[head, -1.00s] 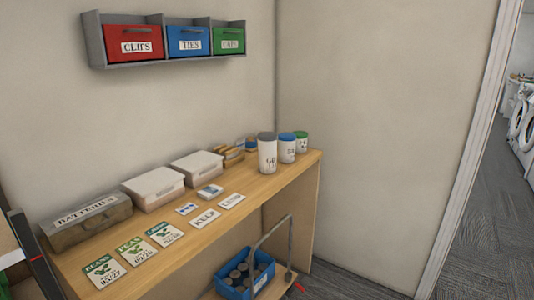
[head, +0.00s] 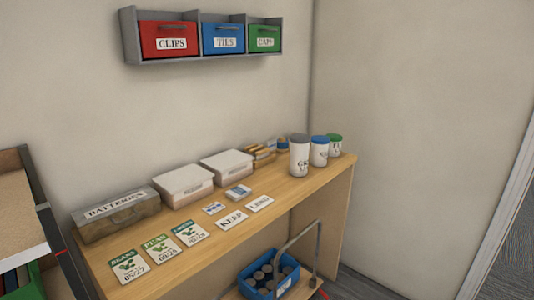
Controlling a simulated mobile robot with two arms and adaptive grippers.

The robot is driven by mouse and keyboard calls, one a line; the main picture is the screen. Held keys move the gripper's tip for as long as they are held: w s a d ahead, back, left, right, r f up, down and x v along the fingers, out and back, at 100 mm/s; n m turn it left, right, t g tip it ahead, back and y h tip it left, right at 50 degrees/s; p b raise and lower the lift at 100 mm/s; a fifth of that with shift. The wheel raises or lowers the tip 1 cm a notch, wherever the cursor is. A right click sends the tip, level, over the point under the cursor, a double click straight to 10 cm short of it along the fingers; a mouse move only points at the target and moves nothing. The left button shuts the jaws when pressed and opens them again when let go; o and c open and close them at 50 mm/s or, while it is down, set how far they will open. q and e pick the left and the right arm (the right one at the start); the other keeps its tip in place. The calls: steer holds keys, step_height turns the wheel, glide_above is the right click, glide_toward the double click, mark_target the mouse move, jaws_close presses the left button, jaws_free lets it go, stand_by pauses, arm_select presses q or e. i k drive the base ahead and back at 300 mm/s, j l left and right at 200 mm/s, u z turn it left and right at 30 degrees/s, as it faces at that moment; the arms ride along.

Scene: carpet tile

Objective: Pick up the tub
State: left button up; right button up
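Several vessels on the wooden bench could be the tub; I cannot tell which one is meant. Two pale lidded boxes, the left one (head: 183,186) and the right one (head: 227,167), stand side by side against the wall. At the bench's far right end stand three white canisters: one with a grey lid (head: 299,157), one with a blue lid (head: 319,152) and one with a green lid (head: 334,146). All stand upright, and their labels are partly unreadable. Neither of my grippers is in view.
A "BATTERIES" box (head: 115,214) stands at the bench's left. Seed packets (head: 127,266) and "KEEP" and "LOAN" cards (head: 232,220) lie in front. A blue crate of cans (head: 268,278) is below. A drawer rack (head: 205,38) hangs above. A shelf unit (head: 25,205) stands left.

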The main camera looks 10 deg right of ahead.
mark_target(299, 142)
steer(key=i+l+u, duration=0.15)
steer(key=l, duration=0.2)
steer(key=i+l+u, duration=0.15)
steer(key=l, duration=0.2)
steer(key=i+l+u, duration=0.1)
steer(key=l, duration=0.3)
steer(key=i+l+u, duration=0.15)
steer(key=l, duration=0.25)
steer(key=i+l+u, duration=0.15)
steer(key=l, duration=0.25)
steer(key=i, duration=0.05)
